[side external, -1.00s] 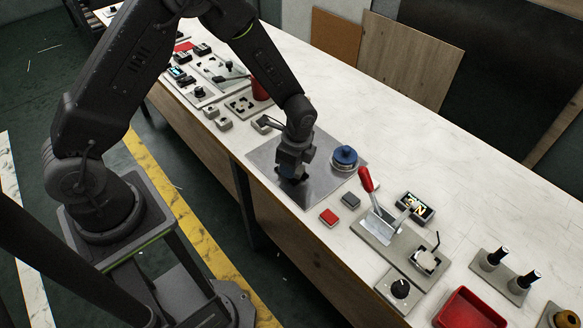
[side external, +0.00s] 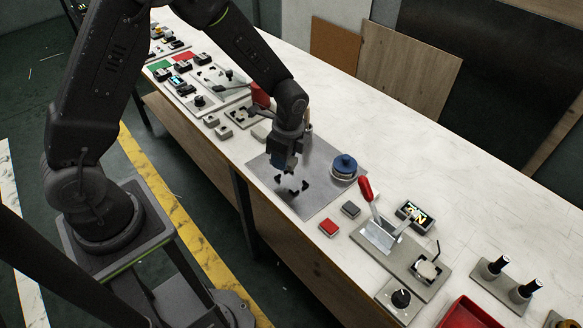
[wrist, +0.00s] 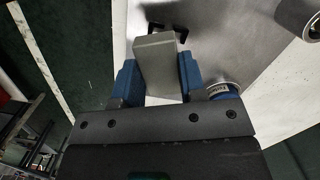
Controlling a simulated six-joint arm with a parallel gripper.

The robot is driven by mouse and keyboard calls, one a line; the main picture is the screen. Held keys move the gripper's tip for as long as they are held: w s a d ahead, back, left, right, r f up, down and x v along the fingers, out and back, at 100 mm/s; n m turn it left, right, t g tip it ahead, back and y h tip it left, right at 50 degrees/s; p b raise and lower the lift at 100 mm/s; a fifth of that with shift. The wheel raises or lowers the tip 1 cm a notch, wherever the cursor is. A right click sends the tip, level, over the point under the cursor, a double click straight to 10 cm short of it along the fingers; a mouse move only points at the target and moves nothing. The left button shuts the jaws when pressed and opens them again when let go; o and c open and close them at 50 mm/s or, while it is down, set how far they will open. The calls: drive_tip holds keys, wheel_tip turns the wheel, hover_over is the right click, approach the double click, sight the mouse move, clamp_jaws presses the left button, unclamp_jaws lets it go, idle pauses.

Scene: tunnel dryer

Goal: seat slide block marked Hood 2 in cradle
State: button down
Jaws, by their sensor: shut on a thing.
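My gripper (wrist: 156,80) is shut on a plain grey slide block (wrist: 155,62), held between its blue fingers in the wrist view. No label is readable on the faces I see, so I cannot confirm the Hood 2 mark. In the side view my gripper (side external: 284,160) is above the grey metal plate (side external: 318,200), and the block is hard to make out there. The cradle, a set of black corner pieces (side external: 292,184), is on the plate below the gripper. Part of it (wrist: 181,35) shows beyond the block in the wrist view, partly hidden by it.
A red-handled lever (side external: 366,190) rises further right. The white table behind the plate is clear.

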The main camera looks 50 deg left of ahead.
drive_tip(key=s+a+r, duration=0.3)
drive_tip(key=a+r, duration=0.2)
drive_tip(key=a, duration=0.3)
drive_tip(key=m, duration=0.5)
hover_over(291, 182)
wheel_tip(291, 182, down, 3)
drive_tip(key=shift+d+f+t, duration=0.15)
drive_tip(key=shift+t, duration=0.15)
drive_tip(key=shift+f, duration=2.9)
drive_tip(key=shift+f, duration=0.85)
drive_tip(key=c, duration=0.6)
unclamp_jaws()
